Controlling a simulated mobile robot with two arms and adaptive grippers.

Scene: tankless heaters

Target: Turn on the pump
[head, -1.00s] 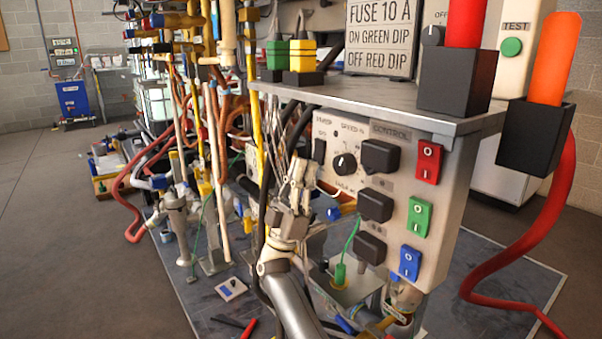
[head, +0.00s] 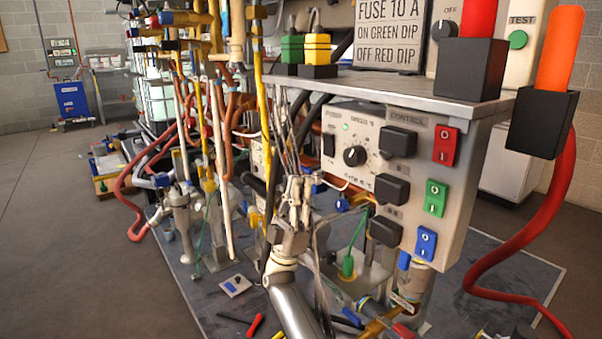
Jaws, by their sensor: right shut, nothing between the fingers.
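The pump's pale control panel (head: 375,185) is right of centre in the head view. Its black power switch (head: 329,145) is at the upper left, and a small green light (head: 345,127) beside it is lit. A round black speed knob (head: 355,156) sits right of the switch. My right gripper (head: 301,185) is shut and empty, to the left of and below the switch, apart from it in the picture. Its distance from the panel is hard to tell. My left gripper is not in view.
Red (head: 446,146), green (head: 436,198) and blue (head: 425,243) rocker switches line the panel's right side. A grey shelf (head: 420,88) overhangs it. Pipes and cables crowd the left of my gripper. A red hose (head: 520,255) curves at right. Open floor (head: 60,250) lies at far left.

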